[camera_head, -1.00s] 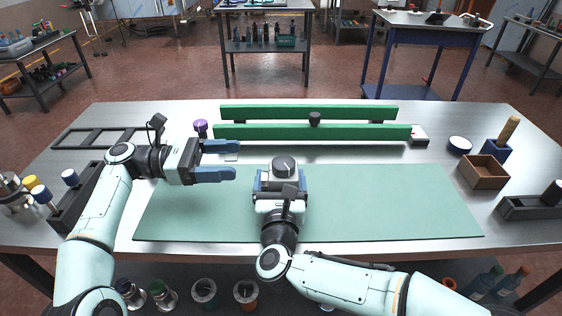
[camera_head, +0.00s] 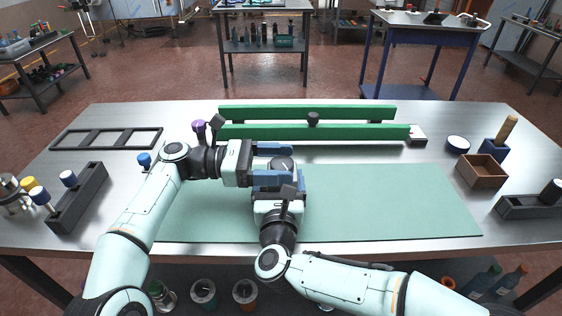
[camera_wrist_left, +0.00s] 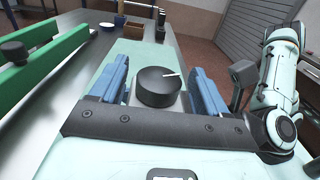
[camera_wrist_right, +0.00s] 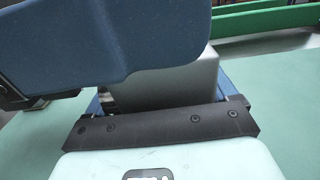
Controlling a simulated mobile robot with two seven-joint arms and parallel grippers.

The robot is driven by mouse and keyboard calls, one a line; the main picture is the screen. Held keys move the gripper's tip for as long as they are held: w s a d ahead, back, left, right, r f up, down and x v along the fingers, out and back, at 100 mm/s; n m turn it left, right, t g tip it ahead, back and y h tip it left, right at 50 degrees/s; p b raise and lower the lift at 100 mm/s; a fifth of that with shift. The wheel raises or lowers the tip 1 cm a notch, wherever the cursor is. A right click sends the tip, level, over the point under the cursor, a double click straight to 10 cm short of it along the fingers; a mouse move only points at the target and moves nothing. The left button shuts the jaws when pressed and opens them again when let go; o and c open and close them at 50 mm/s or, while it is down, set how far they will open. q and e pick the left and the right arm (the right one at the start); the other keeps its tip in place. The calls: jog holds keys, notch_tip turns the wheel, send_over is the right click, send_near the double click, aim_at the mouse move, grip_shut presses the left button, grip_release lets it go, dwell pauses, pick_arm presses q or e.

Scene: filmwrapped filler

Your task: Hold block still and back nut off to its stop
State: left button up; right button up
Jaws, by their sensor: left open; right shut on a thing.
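The nut is a round black knob with a white pointer line, seen in the left wrist view (camera_wrist_left: 157,88) and the head view (camera_head: 283,162). It sits on top of the grey metal block (camera_wrist_right: 175,82), which the left gripper partly hides. My left gripper (camera_head: 287,166) is open, its blue fingers on either side of the knob with gaps between, clearest in the left wrist view (camera_wrist_left: 161,75). My right gripper (camera_head: 279,187) is shut on the block from the near side. A large blue left finger crosses the right wrist view in front of the block.
The block stands on a green mat (camera_head: 390,205) with clear room to the right. Two green rails (camera_head: 340,132) with a black knob (camera_head: 313,119) lie behind. A wooden box (camera_head: 482,172) stands right; a dark rack (camera_head: 77,200) stands left.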

pick_arm(q)
jog(key=shift+d, duration=0.3)
jog(key=c, duration=1)
jog(key=shift+o, duration=0.2)
jog(key=shift+t, duration=0.3)
jog(key=shift+n+t, duration=0.6)
jog(key=o, duration=1)
jog(key=shift+c, duration=0.2)
